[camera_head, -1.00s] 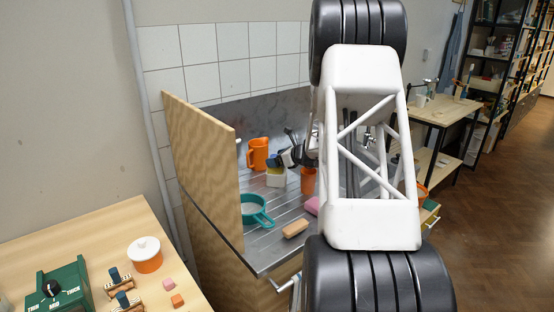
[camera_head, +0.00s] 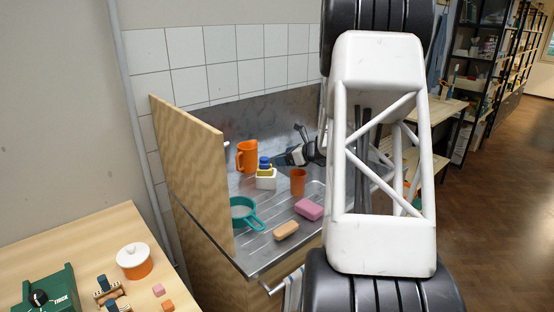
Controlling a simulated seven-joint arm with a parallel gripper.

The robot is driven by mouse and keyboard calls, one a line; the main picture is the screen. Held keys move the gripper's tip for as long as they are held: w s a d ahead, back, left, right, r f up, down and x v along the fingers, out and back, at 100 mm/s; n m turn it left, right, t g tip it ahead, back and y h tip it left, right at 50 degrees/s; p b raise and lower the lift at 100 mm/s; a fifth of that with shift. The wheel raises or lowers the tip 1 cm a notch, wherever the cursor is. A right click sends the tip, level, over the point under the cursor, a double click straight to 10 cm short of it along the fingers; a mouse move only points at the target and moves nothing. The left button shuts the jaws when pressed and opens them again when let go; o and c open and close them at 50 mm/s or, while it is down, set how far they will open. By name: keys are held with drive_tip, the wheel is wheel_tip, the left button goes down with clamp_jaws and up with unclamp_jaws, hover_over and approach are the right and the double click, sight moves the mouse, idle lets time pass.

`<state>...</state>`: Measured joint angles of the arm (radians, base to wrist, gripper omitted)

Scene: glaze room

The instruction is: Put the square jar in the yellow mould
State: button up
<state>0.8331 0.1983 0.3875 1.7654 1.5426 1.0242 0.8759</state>
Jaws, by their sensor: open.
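A small blue piece (camera_head: 264,161), which looks like the square jar, stands upright on the steel draining surface's far part, seated in or on a yellow piece (camera_head: 265,170). The yellow piece sits on a white block (camera_head: 266,182); together they look like the yellow mould. They are too small to tell how deep the blue piece sits. My gripper (camera_head: 282,158), dark and grey, is open and empty just right of the blue piece, apparently apart from it. My white arm link hides the area further right.
An orange jug (camera_head: 247,156) stands behind left and an orange cup (camera_head: 298,182) to the right. A teal strainer (camera_head: 243,214), tan block (camera_head: 286,231) and pink block (camera_head: 309,209) lie in front. A wooden panel (camera_head: 188,165) walls the left side.

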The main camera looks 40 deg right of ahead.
drive_tip(key=shift+v, duration=1.2)
drive_tip(key=a+r+n+g+y, duration=0.2)
drive_tip(key=a+r+n+g, duration=0.2)
drive_tip(key=a+r+n, duration=0.95)
drive_tip(key=s+a+r+n+g+h, duration=0.25)
drive_tip(key=s+a+r, duration=0.35)
drive_tip(key=a, duration=0.4)
drive_tip(key=s+a+r+n+g+h, duration=0.15)
drive_tip(key=s+a+r+n, duration=0.3)
drive_tip(key=a+r, duration=0.5)
drive_tip(key=s+a+f+n+g+h, duration=0.1)
drive_tip(key=s+a+f+n, duration=0.4)
drive_tip(key=s+a+f, duration=0.4)
drive_tip(key=s+a+f+n+g+h, duration=0.1)
drive_tip(key=s+a+f+n, duration=0.5)
drive_tip(key=s+a+f, duration=0.4)
drive_tip(key=s, duration=0.6)
drive_tip(key=shift+f+h, duration=0.35)
drive_tip(key=shift+h, duration=0.05)
